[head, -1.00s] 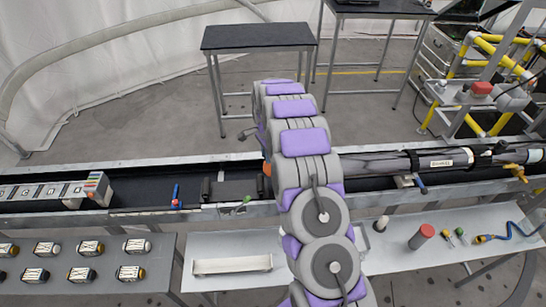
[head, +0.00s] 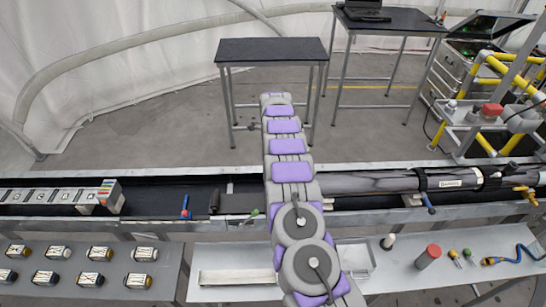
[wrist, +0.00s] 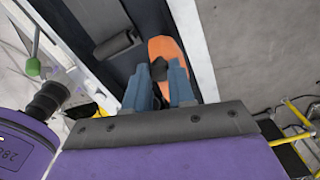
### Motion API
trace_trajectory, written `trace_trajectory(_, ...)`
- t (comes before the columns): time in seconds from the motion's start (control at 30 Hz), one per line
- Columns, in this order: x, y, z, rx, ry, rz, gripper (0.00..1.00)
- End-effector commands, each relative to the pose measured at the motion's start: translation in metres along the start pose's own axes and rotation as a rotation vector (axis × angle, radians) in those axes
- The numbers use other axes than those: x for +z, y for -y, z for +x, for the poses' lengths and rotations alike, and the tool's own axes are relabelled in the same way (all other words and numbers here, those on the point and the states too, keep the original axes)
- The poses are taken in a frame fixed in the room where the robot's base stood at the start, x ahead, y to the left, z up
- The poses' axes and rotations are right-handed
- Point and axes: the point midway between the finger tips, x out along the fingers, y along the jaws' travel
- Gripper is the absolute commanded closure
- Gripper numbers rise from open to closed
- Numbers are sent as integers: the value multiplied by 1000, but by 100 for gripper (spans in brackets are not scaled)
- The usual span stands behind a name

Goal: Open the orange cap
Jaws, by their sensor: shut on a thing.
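The orange cap (wrist: 170,47) shows in the wrist view just beyond my fingertips, in the dark channel; my fingers hide its near part. My gripper (wrist: 159,70) has blue-grey fingers and is shut on the orange cap, with a dark piece showing between the tips. In the head view my arm crosses the trough and hides both the gripper and the cap. A dark tube (head: 375,182) lies in the trough to the right of my arm.
The metal trough (head: 147,224) runs across the scene. A green-knobbed lever (wrist: 33,66) stands beside it. A shelf (head: 455,282) in front holds a red-topped cylinder (head: 428,257). Black tables (head: 271,50) stand behind.

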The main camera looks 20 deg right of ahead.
Motion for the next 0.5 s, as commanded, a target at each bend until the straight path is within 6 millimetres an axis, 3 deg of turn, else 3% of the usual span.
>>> trace_trajectory(0.5,2,6,-1,-1,2,56,100)
